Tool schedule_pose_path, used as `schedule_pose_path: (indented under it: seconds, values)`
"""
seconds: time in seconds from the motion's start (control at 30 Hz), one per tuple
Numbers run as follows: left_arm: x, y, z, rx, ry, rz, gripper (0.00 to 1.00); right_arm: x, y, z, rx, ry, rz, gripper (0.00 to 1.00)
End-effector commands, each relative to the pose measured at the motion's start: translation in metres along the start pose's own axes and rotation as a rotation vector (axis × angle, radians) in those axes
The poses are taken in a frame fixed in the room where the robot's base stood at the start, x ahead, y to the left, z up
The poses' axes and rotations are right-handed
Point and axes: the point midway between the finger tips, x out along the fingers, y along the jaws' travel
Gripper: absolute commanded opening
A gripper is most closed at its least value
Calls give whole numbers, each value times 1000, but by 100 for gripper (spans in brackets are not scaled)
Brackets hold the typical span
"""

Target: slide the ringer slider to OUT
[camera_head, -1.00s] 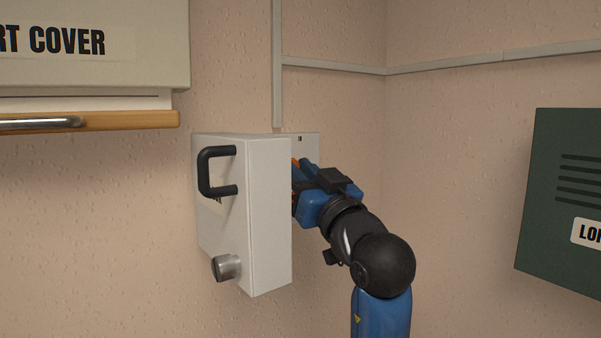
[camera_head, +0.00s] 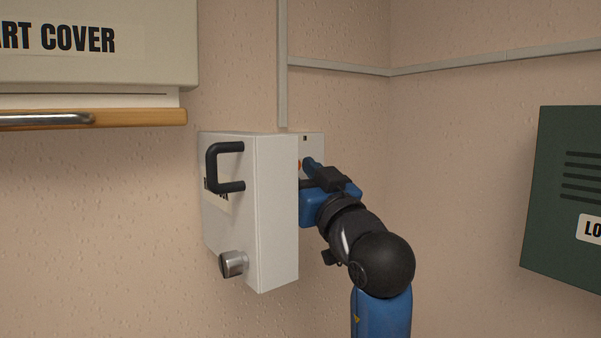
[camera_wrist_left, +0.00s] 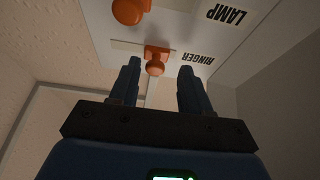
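The ringer slider (camera_wrist_left: 156,62) is an orange knob beside the upside-down RINGER label (camera_wrist_left: 198,58) on a pale panel in the left wrist view. My left gripper (camera_wrist_left: 160,67) is open, one finger on each side of the knob in the picture. I cannot tell whether either finger touches it. In the head view my left gripper (camera_head: 309,165) is at the panel (camera_head: 316,142), which is partly hidden behind a white box or cover. A bit of orange shows by the fingers. OUT cannot be read. My right gripper is not in view.
The white box (camera_head: 274,210) with black handle (camera_head: 211,170) and metal knob (camera_head: 233,264) stands close left of my gripper. A second orange knob (camera_wrist_left: 130,11) sits near the LAMP label (camera_wrist_left: 226,14). A green box (camera_head: 572,225) hangs at right, with bare wall between.

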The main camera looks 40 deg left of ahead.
Motion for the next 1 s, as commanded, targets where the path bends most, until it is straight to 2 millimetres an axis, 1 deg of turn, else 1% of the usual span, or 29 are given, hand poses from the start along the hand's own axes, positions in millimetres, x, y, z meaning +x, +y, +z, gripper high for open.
schedule_pose_path:
  seconds: [0.17, 0.27, 0.37, 0.6, 0.8, 0.9, 1.0]
  values:
    - [-1, 1, 0, 0, 0, 1, 47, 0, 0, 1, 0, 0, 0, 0]
    - [-7, 1, 1, -1, 1, 2, 47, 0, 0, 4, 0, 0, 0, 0]
    - [-18, 1, 2, -2, 1, 4, 47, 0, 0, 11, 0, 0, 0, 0]
    - [-58, 0, 4, -5, 0, 5, 47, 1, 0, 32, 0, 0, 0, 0]
    - [-88, -1, 2, -3, 1, 4, 47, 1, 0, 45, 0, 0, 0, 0]
    - [-99, -1, 2, -2, 1, 2, 47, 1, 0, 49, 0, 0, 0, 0]
    - [-105, -2, 1, -2, 1, 1, 47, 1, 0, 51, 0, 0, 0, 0]
